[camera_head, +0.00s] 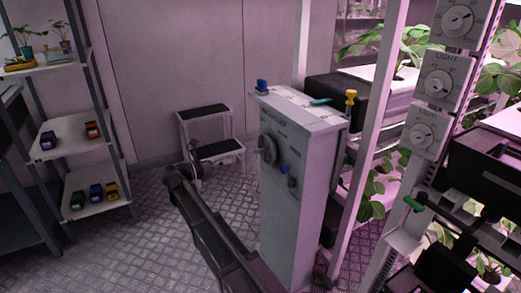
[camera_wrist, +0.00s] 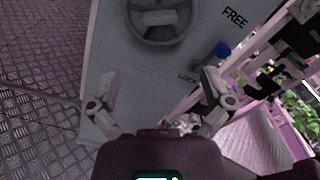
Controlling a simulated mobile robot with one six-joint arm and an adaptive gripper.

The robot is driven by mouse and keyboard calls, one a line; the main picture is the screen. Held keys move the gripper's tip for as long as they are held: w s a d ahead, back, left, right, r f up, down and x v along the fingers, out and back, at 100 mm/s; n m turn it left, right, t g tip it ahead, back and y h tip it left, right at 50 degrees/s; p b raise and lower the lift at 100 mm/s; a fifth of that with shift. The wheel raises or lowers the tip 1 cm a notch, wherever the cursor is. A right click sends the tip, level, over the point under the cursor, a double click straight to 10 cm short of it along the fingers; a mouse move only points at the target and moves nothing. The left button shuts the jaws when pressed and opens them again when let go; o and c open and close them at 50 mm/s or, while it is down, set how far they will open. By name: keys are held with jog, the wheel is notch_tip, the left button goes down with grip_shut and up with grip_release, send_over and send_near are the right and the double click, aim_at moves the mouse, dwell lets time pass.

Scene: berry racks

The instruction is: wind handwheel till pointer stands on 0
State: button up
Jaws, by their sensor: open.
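The handwheel (camera_head: 267,149) is a dark round wheel on the front of a tall grey cabinet. In the wrist view the handwheel (camera_wrist: 157,19) shows at the top edge, partly cut off, with a pale bar across its middle. A blue lock knob (camera_wrist: 222,49) sits right of it by the words FREE and LOCK; it also shows in the head view (camera_head: 284,169). My gripper (camera_wrist: 161,80) is open and empty, its fingers spread below the wheel in the picture, apart from it. In the head view my gripper (camera_head: 194,160) is left of the cabinet. I cannot make out the pointer.
The cabinet (camera_head: 287,226) carries small blue, teal and yellow items on top. A step stool (camera_head: 211,152) stands behind my gripper. A shelf (camera_head: 92,141) with toy-like cars is at left. Plant racks with LIGHT dials (camera_head: 442,77) stand at right.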

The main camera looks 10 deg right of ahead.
aim_at(257, 152)
dwell(0.4)
jog(key=shift+d, duration=0.15)
jog(key=x, duration=1.3)
jog(key=shift+w+d, duration=0.15)
jog(key=shift+d, duration=0.05)
jog(key=c, duration=1)
